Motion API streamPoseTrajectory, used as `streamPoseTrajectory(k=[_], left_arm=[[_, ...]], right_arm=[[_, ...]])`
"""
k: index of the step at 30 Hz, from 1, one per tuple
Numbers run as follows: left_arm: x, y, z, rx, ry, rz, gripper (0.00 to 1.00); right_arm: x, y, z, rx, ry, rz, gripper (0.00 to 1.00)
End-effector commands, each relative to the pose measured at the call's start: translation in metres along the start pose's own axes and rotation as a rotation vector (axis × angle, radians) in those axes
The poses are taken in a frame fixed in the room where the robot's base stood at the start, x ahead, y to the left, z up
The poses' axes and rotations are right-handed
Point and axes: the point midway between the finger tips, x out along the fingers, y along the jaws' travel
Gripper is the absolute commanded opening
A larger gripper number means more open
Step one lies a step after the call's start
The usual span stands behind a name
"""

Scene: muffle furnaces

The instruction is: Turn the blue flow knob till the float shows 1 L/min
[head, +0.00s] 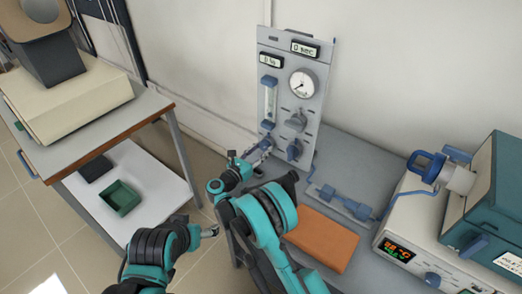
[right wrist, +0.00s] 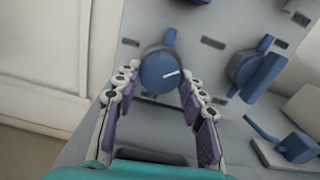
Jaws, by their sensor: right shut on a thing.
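The grey gas panel (head: 312,128) stands upright on the bench against the wall. Its clear flow tube (head: 269,98) is at the panel's left; the float inside is too small to read. The blue flow knob (right wrist: 158,73) is round with a white pointer line, pointing right and slightly up in the right wrist view. My right gripper (head: 264,146) is at the panel's lower left, below the tube. In the right wrist view its fingers (right wrist: 158,84) are shut on the knob from either side. My left arm's end (head: 209,232) shows low in the head view; its finger state is unclear.
A gauge (head: 302,83), a grey knob (head: 296,121) and a blue valve (head: 294,150) are on the panel. Blue tubing fittings (head: 342,200) and an orange pad (head: 322,238) lie on the bench. A furnace (head: 490,205) stands right. A side table (head: 150,100) is left.

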Motion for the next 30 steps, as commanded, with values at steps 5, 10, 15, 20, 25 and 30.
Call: streamPoseTrajectory(k=[5,10,15,20,25,30], left_arm=[[0.000,0.000,0.000,0.000,0.000,0.000,0.79],[0.000,0.000,0.000,0.000,0.000,0.000,0.79],[0.000,0.000,0.000,0.000,0.000,0.000,0.79],[0.000,0.000,0.000,0.000,0.000,0.000,0.79],[0.000,0.000,0.000,0.000,0.000,0.000,0.79],[0.000,0.000,0.000,0.000,0.000,0.000,0.79]], right_arm=[[0.001,0.000,0.001,-0.002,-0.001,0.000,0.11],[0.001,0.000,0.001,-0.001,-0.001,0.000,0.61],[0.000,0.000,0.000,-0.001,-0.001,0.000,0.61],[0.000,0.000,0.004,0.000,-0.001,0.000,0.61],[0.000,-0.003,0.028,0.000,-0.001,0.000,0.61],[0.000,-0.006,0.063,-0.001,-0.001,0.000,0.61]])
